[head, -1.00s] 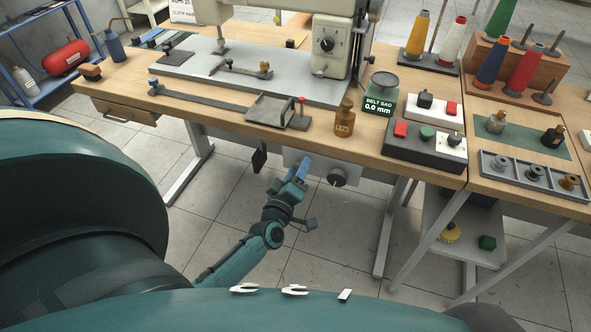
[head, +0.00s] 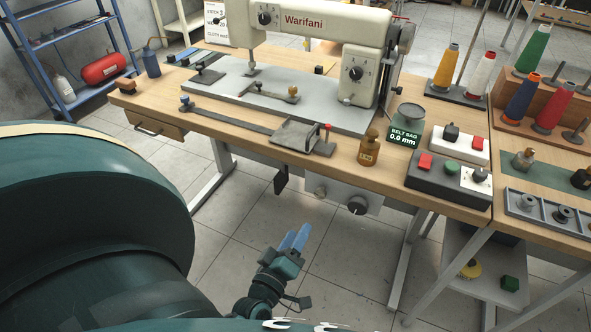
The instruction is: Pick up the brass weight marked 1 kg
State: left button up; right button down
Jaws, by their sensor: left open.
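A brass weight (head: 369,148) with a knob on top and a small label stands upright near the front edge of the sewing table. The label is too small to read. Other weights stand on the right-hand table: a greyish one (head: 523,159) and a dark one (head: 582,179) on a green mat, and several in a grey tray (head: 516,208). My left gripper (head: 295,238) is open and empty, with blue fingers, in front of and below the table edge, left of the brass weight and well apart from it. My right gripper is not in view.
A sewing machine (head: 330,28) stands at the back of the wooden table. A grey plate (head: 296,134) with a red-knobbed lever lies left of the brass weight. A motor housing (head: 340,196) hangs under the table edge.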

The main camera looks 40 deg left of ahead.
aim_at(369, 147)
jog(key=k+l, duration=0.2)
jog(key=k, duration=0.3)
jog(key=k+l, duration=0.15)
jog(key=k, duration=0.35)
